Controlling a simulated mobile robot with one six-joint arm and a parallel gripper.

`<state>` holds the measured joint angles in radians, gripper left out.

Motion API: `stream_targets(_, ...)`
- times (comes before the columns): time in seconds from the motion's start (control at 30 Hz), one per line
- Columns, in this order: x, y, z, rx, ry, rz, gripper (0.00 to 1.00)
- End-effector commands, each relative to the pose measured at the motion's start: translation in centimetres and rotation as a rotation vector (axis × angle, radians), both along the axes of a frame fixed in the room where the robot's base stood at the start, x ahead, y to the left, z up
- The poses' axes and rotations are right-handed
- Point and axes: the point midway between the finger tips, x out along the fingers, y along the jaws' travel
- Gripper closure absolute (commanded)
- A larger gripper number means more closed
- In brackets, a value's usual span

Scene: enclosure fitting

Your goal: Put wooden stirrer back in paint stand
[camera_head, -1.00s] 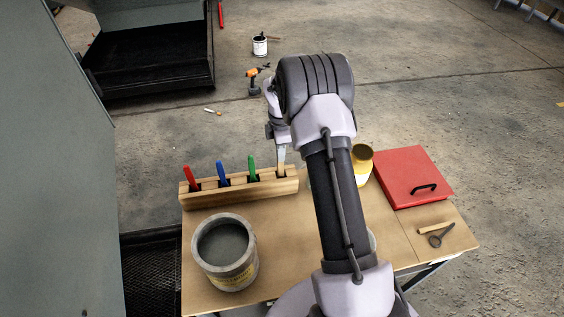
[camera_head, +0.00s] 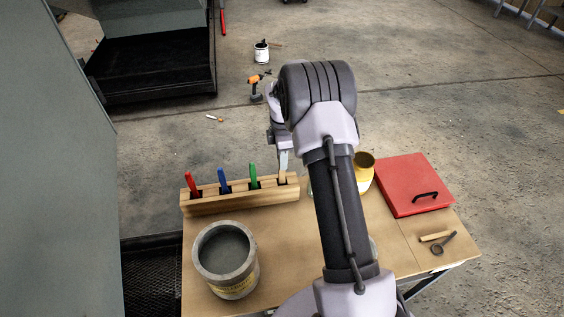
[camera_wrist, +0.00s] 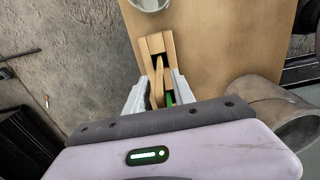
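The wooden paint stand (camera_head: 235,202) lies along the far left edge of the table. The light wooden stirrer (camera_head: 282,177) stands in its rightmost slot; in the wrist view the stirrer (camera_wrist: 158,88) leans slightly between my fingers. My gripper (camera_wrist: 161,76) is open around it, with a gap visible at each side. In the head view my gripper (camera_head: 284,160) is over the right end of the stand, partly hidden by my arm. Red (camera_head: 191,184), blue (camera_head: 223,181) and green (camera_head: 253,175) handles stand in the other slots.
A large grey paint can (camera_head: 243,283) stands in front of the stand. A yellow can (camera_head: 364,173) and a red case (camera_head: 404,181) are to the right. A dark tool (camera_head: 443,243) lies at the right edge.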

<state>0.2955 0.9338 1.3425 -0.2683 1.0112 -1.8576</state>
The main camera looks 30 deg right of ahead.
Motion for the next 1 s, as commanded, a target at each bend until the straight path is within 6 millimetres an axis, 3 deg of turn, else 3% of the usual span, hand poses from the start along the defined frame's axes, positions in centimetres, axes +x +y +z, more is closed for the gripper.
stream_targets(0.03, 0.1, 0.0, 2.1, -0.001, -0.004, 0.000, 0.70)
stream_targets(0.2, 0.1, 0.0, 6.7, -0.001, -0.004, 0.000, 0.70)
stream_targets(0.43, -0.1, 0.3, 10.3, -0.001, -0.010, -0.022, 0.70)
stream_targets(0.47, -0.2, 0.8, 11.4, 0.000, -0.022, -0.049, 0.70)
stream_targets(0.57, -2.2, 4.0, 17.8, 0.016, -0.091, -0.247, 0.70)
stream_targets(0.6, -3.9, 5.9, 20.9, 0.035, -0.126, -0.361, 0.70)
stream_targets(0.7, -9.5, 10.5, 27.4, 0.111, -0.207, -0.669, 0.70)
stream_targets(0.8, -16.4, 14.5, 31.2, 0.223, -0.264, -0.974, 0.70)
stream_targets(0.9, -22.9, 17.4, 32.4, 0.351, -0.283, -1.246, 0.70)
stream_targets(1.0, -27.6, 19.1, 31.8, 0.461, -0.273, -1.450, 0.70)
